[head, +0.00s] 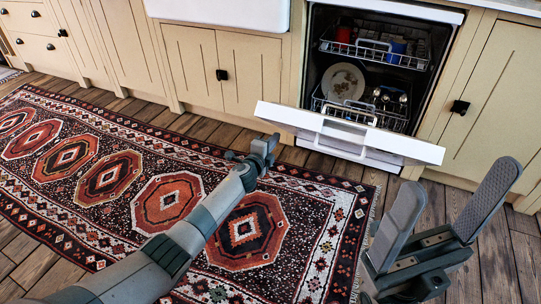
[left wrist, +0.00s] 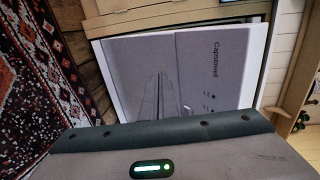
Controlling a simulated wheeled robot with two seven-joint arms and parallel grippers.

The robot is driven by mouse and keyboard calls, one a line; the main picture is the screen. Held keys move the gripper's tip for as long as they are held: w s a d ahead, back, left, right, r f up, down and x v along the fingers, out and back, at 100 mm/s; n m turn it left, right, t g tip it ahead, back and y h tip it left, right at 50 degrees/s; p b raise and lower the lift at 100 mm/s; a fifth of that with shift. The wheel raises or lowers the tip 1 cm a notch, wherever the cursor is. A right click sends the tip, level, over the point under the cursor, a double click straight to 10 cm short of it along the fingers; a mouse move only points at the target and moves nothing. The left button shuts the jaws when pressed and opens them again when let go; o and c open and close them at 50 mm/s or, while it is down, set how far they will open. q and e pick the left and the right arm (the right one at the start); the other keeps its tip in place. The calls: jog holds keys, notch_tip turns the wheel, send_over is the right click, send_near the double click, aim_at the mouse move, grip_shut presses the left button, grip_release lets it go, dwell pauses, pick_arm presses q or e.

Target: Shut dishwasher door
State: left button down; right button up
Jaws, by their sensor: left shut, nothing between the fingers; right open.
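The dishwasher (head: 318,70) is built in under the counter with its door (head: 405,145) partly open. The white door leans outward, its top edge tilted toward me. My left gripper (head: 265,145) is shut and empty, low in front of the door's left end. I cannot tell whether it touches the door. In the left wrist view a white panel with dark lettering, apparently the door's outer face (left wrist: 205,75), fills the middle. My right gripper (head: 457,178) is open and empty, to the right and nearer to me than the door.
Inside, the upper rack (head: 372,52) holds a red and a blue item. The lower rack (head: 395,120) holds a plate (head: 345,82) and several glasses. Cream cabinets (head: 245,65) stand on both sides. A patterned rug (head: 285,255) covers the wooden floor.

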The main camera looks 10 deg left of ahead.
pick_arm(q)
jog(key=w+r, duration=0.3)
jog(key=r, duration=0.1)
jog(key=w+d+r, duration=0.1)
jog(key=w+r, duration=0.1)
jog(key=r, duration=0.1)
jog(key=shift+w+r, duration=0.1)
jog(key=shift+w, duration=0.25)
